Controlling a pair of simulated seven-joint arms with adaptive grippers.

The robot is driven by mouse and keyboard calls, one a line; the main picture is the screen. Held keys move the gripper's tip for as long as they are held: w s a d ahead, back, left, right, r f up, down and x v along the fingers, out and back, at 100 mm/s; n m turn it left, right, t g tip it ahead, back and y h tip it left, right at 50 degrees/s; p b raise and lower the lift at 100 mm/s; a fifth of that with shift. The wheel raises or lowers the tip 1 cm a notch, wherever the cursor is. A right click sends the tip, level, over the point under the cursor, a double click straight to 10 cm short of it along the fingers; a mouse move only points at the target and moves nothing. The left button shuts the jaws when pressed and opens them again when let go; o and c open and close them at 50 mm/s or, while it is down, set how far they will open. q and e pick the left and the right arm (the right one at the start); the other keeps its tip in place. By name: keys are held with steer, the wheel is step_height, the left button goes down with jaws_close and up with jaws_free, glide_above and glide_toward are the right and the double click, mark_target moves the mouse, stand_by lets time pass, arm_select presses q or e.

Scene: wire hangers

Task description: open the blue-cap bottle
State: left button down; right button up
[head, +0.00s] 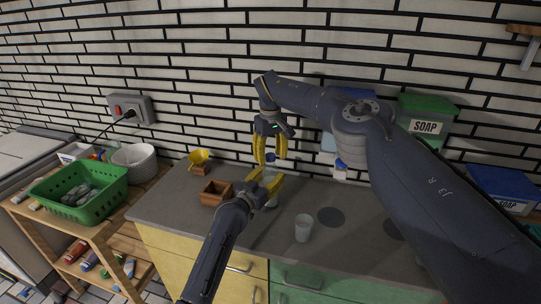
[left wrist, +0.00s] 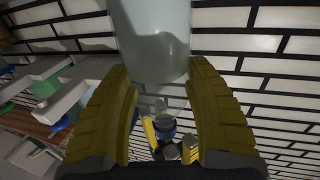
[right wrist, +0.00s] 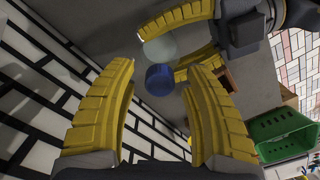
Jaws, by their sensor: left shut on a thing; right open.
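A pale translucent bottle (head: 269,173) stands above the grey counter with its blue cap (head: 270,157) upward. My left gripper (head: 264,185) is shut on the bottle body from the front. The pale body (left wrist: 155,40) shows between its yellow fingers in the left wrist view. My right gripper (head: 270,160) points down from above and is open, with a finger on each side of the cap. In the right wrist view the blue cap (right wrist: 160,79) lies near the fingertips, with gaps on both sides. The bottle's base is partly hidden by my left gripper.
A clear glass (head: 303,228) stands at the front right. A green basket (head: 82,190) is on the left shelf. The brick wall closes the back.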

jaws_close()
stand_by(0.4)
